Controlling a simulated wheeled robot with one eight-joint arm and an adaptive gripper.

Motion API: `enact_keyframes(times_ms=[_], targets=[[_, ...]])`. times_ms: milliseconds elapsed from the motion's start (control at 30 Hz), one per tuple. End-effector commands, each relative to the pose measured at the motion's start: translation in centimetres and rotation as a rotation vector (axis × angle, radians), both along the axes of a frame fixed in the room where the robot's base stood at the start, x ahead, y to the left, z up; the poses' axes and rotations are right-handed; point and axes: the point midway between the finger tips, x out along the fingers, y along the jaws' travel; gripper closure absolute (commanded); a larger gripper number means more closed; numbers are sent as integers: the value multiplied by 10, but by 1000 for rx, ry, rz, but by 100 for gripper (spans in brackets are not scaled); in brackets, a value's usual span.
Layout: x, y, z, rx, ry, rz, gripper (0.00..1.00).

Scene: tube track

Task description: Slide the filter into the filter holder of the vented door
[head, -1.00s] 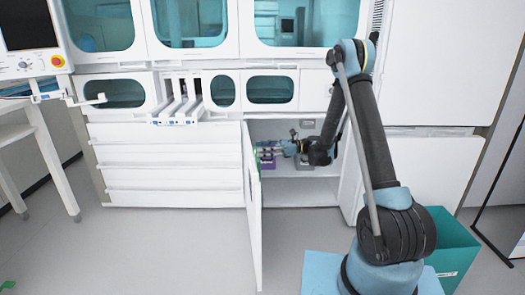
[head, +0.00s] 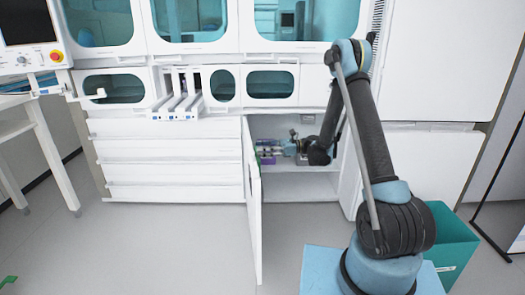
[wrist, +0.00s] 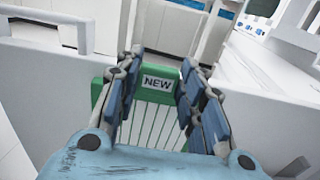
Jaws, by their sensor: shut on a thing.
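My gripper (wrist: 155,85) is shut on the filter (wrist: 158,122), a green-framed panel with white pleats and a "NEW" label, seen between the blue finger pads in the wrist view. In the head view my gripper (head: 268,147) is small, inside the open lower cabinet near the door. A bit of green there may be the filter, but it is too small to tell. The open white cabinet door (head: 255,215) stands out toward me, seen nearly edge-on. Its vents and filter holder cannot be made out. White panels flank the filter in the wrist view.
The cabinet shelf (head: 298,168) holds a purple-and-white item (head: 267,160) and a small grey item (head: 302,159). White drawers (head: 172,175) lie left of the opening. A teal bin (head: 455,250) stands beside my base. The floor left of the door is clear.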

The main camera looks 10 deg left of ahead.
Motion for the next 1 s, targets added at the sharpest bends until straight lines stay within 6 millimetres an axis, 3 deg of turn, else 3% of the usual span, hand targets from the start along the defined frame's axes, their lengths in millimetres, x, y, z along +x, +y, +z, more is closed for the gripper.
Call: enact_keyframes(times_ms=[1000], targets=[[0, 0, -15, 0, 0, 0, 95]])
